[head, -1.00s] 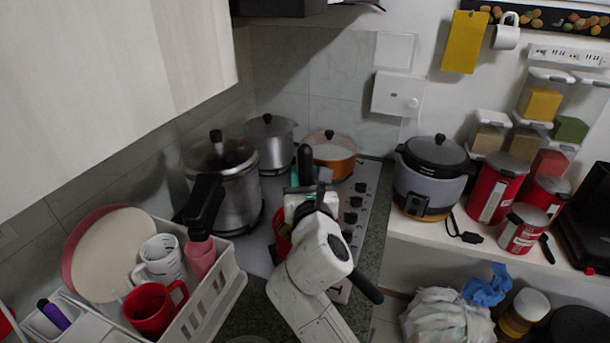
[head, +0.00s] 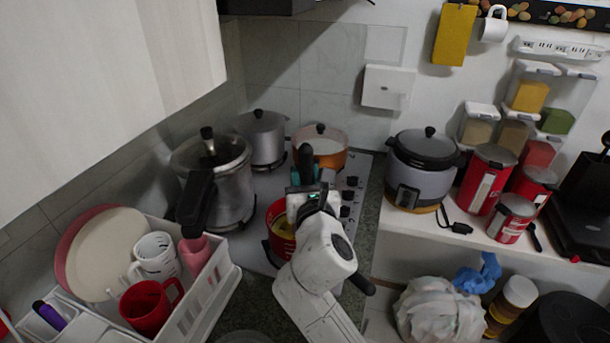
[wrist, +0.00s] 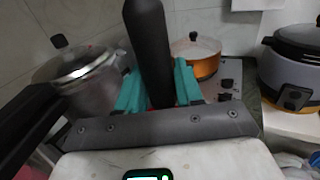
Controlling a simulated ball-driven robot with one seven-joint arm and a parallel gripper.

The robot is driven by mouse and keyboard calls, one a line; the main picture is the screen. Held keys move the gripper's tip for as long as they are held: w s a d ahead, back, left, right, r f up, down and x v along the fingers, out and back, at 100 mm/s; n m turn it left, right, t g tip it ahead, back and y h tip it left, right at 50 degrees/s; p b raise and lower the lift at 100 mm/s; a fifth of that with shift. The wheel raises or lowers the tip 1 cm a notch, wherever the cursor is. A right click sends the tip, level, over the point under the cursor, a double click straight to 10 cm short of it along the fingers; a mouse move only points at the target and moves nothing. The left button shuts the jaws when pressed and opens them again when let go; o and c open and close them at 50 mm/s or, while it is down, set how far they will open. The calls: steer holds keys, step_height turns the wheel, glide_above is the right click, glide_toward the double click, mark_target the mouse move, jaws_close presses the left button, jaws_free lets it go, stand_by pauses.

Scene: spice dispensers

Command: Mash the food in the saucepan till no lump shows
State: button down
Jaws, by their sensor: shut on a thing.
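The red saucepan (head: 274,243) stands at the front of the hob, partly hidden behind my gripper and arm. A patch of yellowish food (head: 284,228) shows inside it; I cannot tell whether it has lumps. My gripper (head: 309,187) is above the right side of the saucepan. Its teal fingers (wrist: 158,88) are shut on a thick black handle (wrist: 148,45), which stands roughly upright and also shows in the head view (head: 305,156). The lower end of the held tool is hidden, so I cannot tell whether it touches the food.
A steel pressure cooker (head: 222,180), a grey pot (head: 263,140) and an orange pan (head: 328,160) stand around the hob. A white dish rack (head: 212,292) is at the front left. A rice cooker (head: 422,178) stands on the right shelf.

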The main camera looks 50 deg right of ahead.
steer(key=shift+f+b, duration=1.25)
steer(key=shift+f, duration=0.8)
steer(key=shift+r, duration=0.15)
step_height(320, 180, up, 4)
steer(key=p, duration=0.5)
steer(key=shift+r+p, duration=0.2)
steer(key=shift+p, duration=0.1)
steer(key=shift+f, duration=0.1)
